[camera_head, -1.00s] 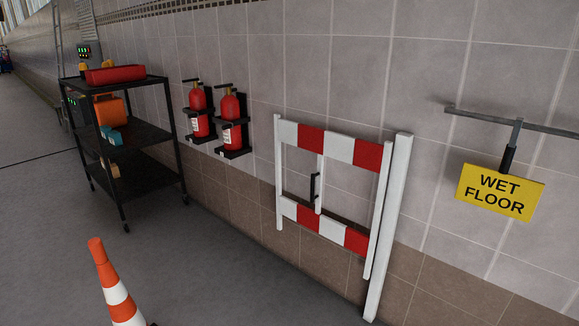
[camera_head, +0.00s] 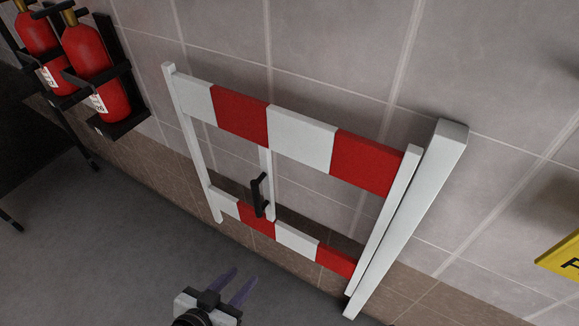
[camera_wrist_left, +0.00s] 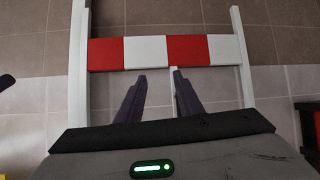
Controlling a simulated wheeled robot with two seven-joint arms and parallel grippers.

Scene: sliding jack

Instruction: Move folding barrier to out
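The folding barrier (camera_head: 300,137) has red and white boards between white posts and stands along the tiled wall. A thick white post (camera_head: 408,220) stands at its right end. A black handle (camera_head: 259,194) sits on the thin middle upright. My left gripper (camera_head: 236,285) is at the bottom of the head view, below and in front of the handle, with its two dark fingers apart and nothing between them. In the left wrist view the open fingers (camera_wrist_left: 157,80) point at the barrier, whose red and white board (camera_wrist_left: 146,51) crosses above. My right gripper does not show.
Two red fire extinguishers (camera_head: 95,65) hang in black brackets on the wall at the left. Part of a yellow sign (camera_head: 560,258) shows at the right edge. The grey floor (camera_head: 130,250) left of the barrier is clear.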

